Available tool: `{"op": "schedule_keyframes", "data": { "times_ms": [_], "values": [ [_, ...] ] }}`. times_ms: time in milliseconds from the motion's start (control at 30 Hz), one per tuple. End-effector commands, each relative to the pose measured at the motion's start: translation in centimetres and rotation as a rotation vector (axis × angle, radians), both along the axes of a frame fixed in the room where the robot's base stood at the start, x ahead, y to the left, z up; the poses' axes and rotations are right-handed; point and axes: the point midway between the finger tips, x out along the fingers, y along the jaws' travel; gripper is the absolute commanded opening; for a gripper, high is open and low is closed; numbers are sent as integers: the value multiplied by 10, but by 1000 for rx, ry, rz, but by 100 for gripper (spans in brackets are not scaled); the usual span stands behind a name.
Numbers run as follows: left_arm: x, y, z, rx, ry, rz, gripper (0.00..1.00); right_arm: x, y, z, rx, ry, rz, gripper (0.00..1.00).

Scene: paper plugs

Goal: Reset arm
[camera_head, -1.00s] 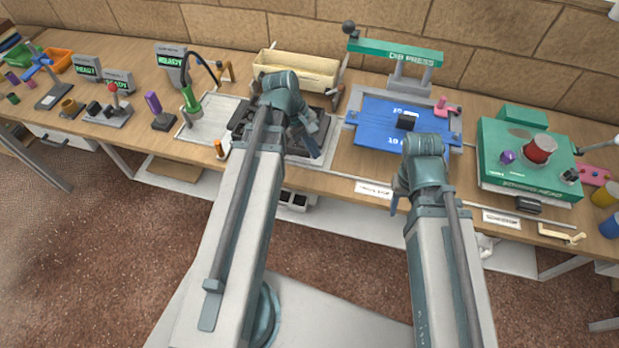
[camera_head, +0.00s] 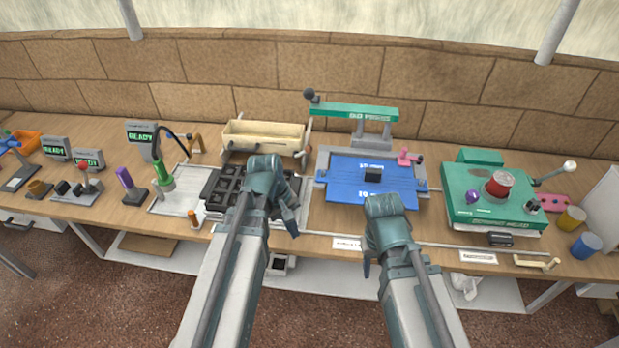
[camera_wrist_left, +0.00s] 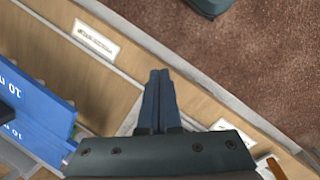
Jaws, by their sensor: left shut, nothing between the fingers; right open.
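My left gripper (camera_head: 290,222) is over the front of the bench, beside the black tray (camera_head: 222,188) with square pockets. Its two fingers are together and empty in the left wrist view (camera_wrist_left: 158,98). My right gripper (camera_head: 367,268) hangs in front of the bench's front edge, below the blue board (camera_head: 345,182). It is small in the head view and its fingers are partly hidden by my wrist. Neither gripper is seen touching anything on the bench.
A green press (camera_head: 355,110) stands behind the blue board. A green box (camera_head: 470,185) with a red knob is at the right. A wooden trough (camera_head: 264,135) is behind the black tray. A green-handled tool (camera_head: 162,172) is at the left. The floor in front is clear.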

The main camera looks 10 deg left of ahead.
Motion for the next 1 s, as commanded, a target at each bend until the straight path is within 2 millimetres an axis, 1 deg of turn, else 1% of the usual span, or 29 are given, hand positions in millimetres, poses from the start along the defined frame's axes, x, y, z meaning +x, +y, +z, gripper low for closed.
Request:
{"op": "schedule_keyframes", "data": {
  "times_ms": [133,233,367,400,500,600,700,800,1000],
  "values": [
    [-1,-1,0,1,0,-7,0,0,0,0,0,0,0,50],
    [-6,-13,-1,27,-7,-90,0,0,0,0,0,0,0,50],
    [-22,-45,-5,104,-27,-347,0,0,0,0,0,0,0,50],
    [-27,-55,-6,131,-33,-441,0,0,0,0,0,0,0,50],
    [-41,-77,-7,194,-46,-661,0,0,0,0,0,0,0,50],
    [-51,-93,-7,246,-55,-846,0,0,0,0,0,0,0,50],
    [-59,-104,-6,285,-59,-977,0,0,0,0,0,0,0,50],
    [-63,-109,-6,306,-61,-1052,0,0,0,0,0,0,0,50],
    [-63,-111,-6,314,-61,-1080,0,0,0,0,0,0,0,50]
  ]
}}
